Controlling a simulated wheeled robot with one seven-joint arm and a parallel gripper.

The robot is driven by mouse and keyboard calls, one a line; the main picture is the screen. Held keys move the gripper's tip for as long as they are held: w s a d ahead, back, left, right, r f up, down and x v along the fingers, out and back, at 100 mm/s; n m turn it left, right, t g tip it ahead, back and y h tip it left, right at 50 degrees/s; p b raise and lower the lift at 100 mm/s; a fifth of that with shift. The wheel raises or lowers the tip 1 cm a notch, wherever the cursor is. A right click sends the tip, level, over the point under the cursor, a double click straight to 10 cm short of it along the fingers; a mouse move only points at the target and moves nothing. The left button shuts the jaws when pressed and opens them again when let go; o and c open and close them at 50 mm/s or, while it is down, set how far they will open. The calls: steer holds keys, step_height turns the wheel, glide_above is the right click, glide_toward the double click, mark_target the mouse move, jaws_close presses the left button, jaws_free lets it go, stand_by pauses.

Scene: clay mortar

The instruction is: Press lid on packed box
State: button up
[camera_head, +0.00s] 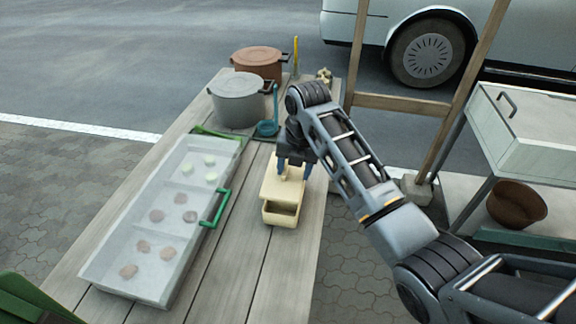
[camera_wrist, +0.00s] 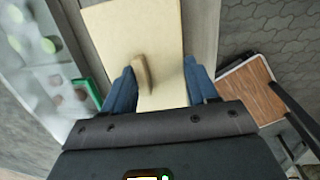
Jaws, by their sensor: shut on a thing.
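The cream box (camera_head: 280,219) stands on the plank table, its near part open with a dark inside. The flat cream lid (camera_head: 283,189) is over its far part, set back from the near end. I cannot tell whether lid and box touch. My gripper (camera_head: 295,168) is above the lid, its blue fingers pointing down and shut on the lid. In the wrist view the lid (camera_wrist: 115,35) fills the upper middle, with its raised handle (camera_wrist: 143,78) between the fingers (camera_wrist: 160,85). The box's contents are hidden.
A clear tray (camera_head: 130,252) with patties and a green handle (camera_head: 215,207) lies left of the box. A grey pot (camera_head: 238,99), a brown pot (camera_head: 258,62) and a blue ladle (camera_head: 267,127) stand behind. Bare planks lie in front of the box.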

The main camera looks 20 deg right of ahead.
mark_target(294, 175)
steer(key=shift+a+f+b, duration=0.1)
steer(key=shift+f+b, duration=1.65)
steer(key=shift+f, duration=0.95)
steer(key=shift+f+p, duration=0.45)
steer(key=shift+f, duration=0.1)
stand_by(1.0)
steer(key=o, duration=1.3)
steer(key=shift+w+r, duration=0.1)
steer(key=shift+r+p, duration=1.45)
steer(key=shift+r, duration=1.5)
